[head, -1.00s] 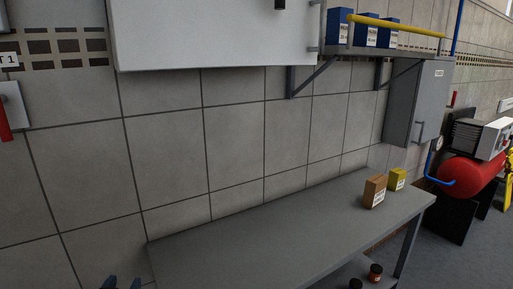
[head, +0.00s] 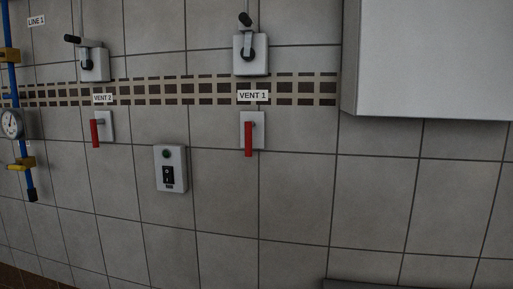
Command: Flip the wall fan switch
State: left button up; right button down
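Two vent stations are on the tiled wall. Under the VENT 1 label (head: 252,96) is a plate with a red lever (head: 248,139) hanging down. Under the VENT 2 label (head: 103,98) is a similar red lever (head: 95,133), also pointing down. Between and below them is a grey switch box (head: 170,169) with a black rocker switch (head: 168,175) and a dark green round light above it. No label naming a fan is readable, and the rocker's position is too small to tell. Neither of my grippers is in view.
Above each label is a grey box with a black-knobbed crank, at VENT 1 (head: 250,55) and VENT 2 (head: 93,64). A blue pipe with a gauge (head: 11,124) and yellow valve handles is at the far left. A white cabinet (head: 435,60) juts out upper right. A table edge (head: 420,284) shows bottom right.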

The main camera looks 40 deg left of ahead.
aim_at(168, 177)
jog(key=u, duration=1.2)
